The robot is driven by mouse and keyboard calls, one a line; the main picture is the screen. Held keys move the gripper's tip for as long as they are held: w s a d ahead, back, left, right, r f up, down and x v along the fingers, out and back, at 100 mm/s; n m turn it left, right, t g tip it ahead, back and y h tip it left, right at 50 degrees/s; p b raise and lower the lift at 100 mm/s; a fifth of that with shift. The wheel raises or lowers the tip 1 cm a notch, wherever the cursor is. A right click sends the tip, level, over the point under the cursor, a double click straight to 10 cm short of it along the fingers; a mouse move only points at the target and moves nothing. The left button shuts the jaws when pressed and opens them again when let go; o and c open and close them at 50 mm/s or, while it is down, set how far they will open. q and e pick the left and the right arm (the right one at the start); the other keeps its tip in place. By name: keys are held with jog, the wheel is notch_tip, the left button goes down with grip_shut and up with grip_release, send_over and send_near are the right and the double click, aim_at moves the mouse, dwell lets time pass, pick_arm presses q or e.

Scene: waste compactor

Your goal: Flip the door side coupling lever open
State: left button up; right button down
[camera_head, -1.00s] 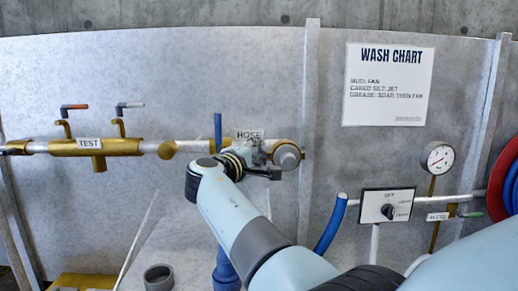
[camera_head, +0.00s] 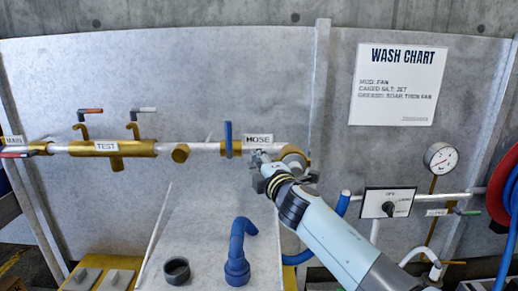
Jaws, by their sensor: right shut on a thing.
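My right gripper (camera_head: 263,165) is at the pipe just below the HOSE label (camera_head: 258,139), its arm coming in from the lower right. It is shut on a small part at the hose coupling (camera_head: 293,155), which looks like the coupling lever. The fingers hide most of that part, so its angle cannot be told. The brass end of the coupling shows right of the gripper. A blue handle (camera_head: 228,139) stands upright across the pipe to the left. My left gripper is not in view.
The brass TEST fitting (camera_head: 112,148) with red-tipped and white-tipped levers is at left. A switch box (camera_head: 388,202) and gauge (camera_head: 440,158) are at right.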

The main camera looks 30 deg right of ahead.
jog(key=shift+s+a+n+y+p, duration=0.1)
jog(key=shift+s+n+y+p, duration=0.05)
jog(key=shift+n+y+p, duration=0.4)
jog(key=shift+s+a+n+y+p, duration=0.15)
jog(key=shift+n+y+p, duration=0.2)
jog(key=shift+y, duration=0.3)
jog(key=shift+d+f, duration=0.1)
jog(key=c, duration=1.2)
grip_release()
jog(key=s, duration=1.2)
jog(key=shift+d, duration=0.45)
